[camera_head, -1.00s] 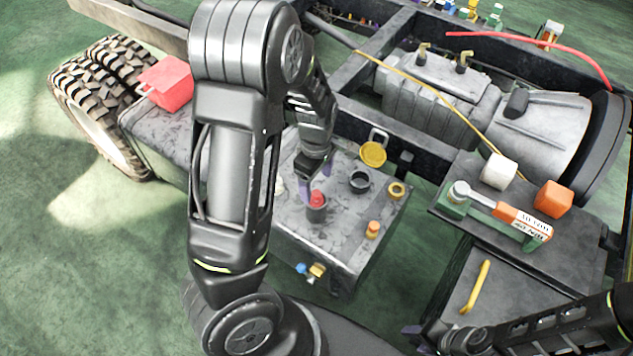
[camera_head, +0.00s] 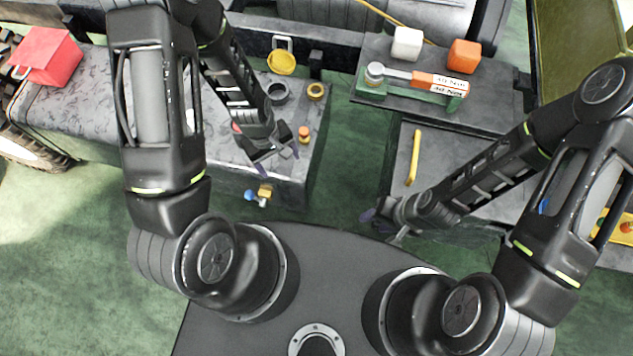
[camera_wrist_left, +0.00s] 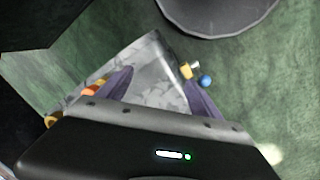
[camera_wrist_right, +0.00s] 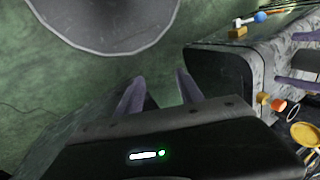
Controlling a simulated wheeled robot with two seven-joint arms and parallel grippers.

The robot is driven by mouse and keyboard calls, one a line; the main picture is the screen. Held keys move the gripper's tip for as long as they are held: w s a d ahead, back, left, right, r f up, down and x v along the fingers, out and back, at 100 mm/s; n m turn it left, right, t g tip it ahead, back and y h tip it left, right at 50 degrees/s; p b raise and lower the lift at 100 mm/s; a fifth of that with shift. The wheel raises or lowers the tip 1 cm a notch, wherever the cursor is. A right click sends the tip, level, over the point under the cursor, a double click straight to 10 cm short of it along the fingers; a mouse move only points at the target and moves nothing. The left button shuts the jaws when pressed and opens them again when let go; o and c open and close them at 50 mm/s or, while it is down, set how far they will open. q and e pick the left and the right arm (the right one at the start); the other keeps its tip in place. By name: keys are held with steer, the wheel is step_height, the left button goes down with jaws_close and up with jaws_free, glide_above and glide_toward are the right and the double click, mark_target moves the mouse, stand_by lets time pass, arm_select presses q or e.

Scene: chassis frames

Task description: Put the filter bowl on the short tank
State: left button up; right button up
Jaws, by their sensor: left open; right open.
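A grey tank top, apparently the short tank (camera_head: 226,155), lies under my left gripper in the head view. A red-topped piece (camera_head: 237,127), possibly the filter bowl, shows on it, partly hidden behind the left gripper. The dark filler neck (camera_head: 277,92) stands open behind it. My left gripper (camera_head: 278,161) is open and empty over the tank's front part; the left wrist view shows the tank corner (camera_wrist_left: 155,75) between its fingers. My right gripper (camera_head: 383,228) is open and empty, in front of the right-hand bench and apart from the tank.
A red box (camera_head: 45,55) is at left. The right bench (camera_head: 485,105) carries a tool on a green stand.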

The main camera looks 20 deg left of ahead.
arm_select(q)
steer(key=s+d+f+m+h, duration=0.2)
steer(key=s+d+m, duration=0.5)
steer(key=d, duration=0.5)
steer(key=shift+s+d+f+h, duration=0.35)
steer(key=shift+s+f, duration=0.2)
steer(key=shift+s, duration=0.2)
